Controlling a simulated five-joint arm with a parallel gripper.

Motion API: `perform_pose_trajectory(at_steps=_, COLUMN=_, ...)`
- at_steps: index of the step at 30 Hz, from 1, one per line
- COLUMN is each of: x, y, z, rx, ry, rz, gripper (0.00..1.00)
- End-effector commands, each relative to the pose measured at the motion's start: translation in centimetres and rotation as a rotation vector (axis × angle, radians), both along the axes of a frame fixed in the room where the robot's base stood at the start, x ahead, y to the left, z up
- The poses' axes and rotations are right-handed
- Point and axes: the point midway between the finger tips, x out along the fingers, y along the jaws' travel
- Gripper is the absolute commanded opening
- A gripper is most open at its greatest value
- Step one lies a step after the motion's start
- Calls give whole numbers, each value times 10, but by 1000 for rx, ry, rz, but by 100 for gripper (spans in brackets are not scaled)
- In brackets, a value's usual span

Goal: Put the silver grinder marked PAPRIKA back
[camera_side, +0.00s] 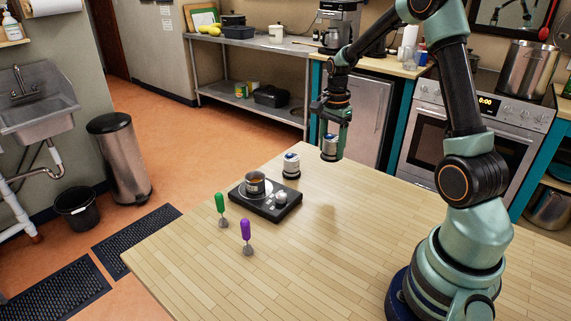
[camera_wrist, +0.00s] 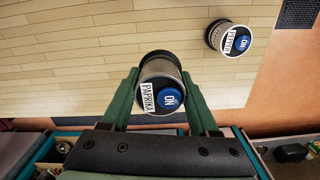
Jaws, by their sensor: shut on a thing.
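The silver grinder marked PAPRIKA (camera_wrist: 151,77) is between the fingers of my gripper (camera_wrist: 160,100) in the wrist view, with its label and a blue ON button showing on its end. In the side view my gripper (camera_side: 331,150) is shut on this grinder (camera_side: 329,146) and holds it above the far part of the wooden table (camera_side: 330,250). A second silver grinder stands upright on the table (camera_side: 291,165), left of my gripper. In the wrist view this second grinder (camera_wrist: 230,38) also has a blue ON button; its label seems to read PEPPER.
A black scale-like device (camera_side: 265,200) with a small pot (camera_side: 255,183) on it stands near the second grinder. A green-handled tool (camera_side: 220,208) and a purple-handled tool (camera_side: 246,235) stand in front of it. The middle and right of the table are clear.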

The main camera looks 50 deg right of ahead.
Motion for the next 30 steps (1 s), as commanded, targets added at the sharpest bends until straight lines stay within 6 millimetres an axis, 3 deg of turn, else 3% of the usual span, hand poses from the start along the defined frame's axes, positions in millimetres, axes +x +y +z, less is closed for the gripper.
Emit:
perform_pose_trajectory(at_steps=6, x=0, y=0, z=-43, rx=1, ry=2, rz=0, gripper=0)
perform_pose_trajectory(at_steps=13, x=0, y=0, z=-61, rx=0, ry=1, rz=0, gripper=0)
perform_pose_trajectory(at_steps=18, x=0, y=0, z=-84, rx=1, ry=2, rz=0, gripper=0)
perform_pose_trajectory(at_steps=30, x=1, y=0, z=-92, rx=-1, ry=-2, rz=0, gripper=0)
